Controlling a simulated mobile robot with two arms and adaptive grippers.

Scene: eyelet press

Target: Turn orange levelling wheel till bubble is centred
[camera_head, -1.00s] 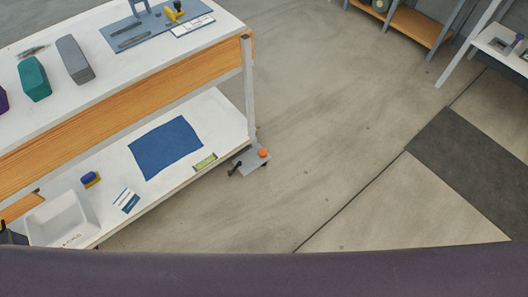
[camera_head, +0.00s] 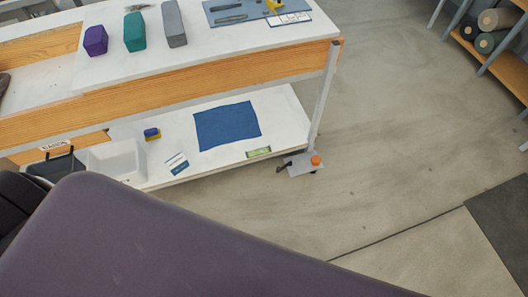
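The orange levelling wheel (camera_head: 316,160) sits on a grey foot plate (camera_head: 301,164) at the bottom of the workbench's right-hand leg, close to the floor. A green spirit level (camera_head: 259,152) lies on the front right edge of the bench's white lower shelf (camera_head: 282,118). Its bubble is too small to make out. A dark lever or pedal (camera_head: 284,168) sticks out at the left of the foot plate. Neither of my grippers shows in the head view, so nothing is seen touching the wheel.
A blue cloth (camera_head: 227,126), a white bin (camera_head: 117,160) and a blue-yellow block (camera_head: 152,134) are on the lower shelf. Coloured blocks (camera_head: 134,32) stand on the bench top. A shelf with rolls (camera_head: 490,42) stands at far right. The floor (camera_head: 400,130) right of the bench is clear.

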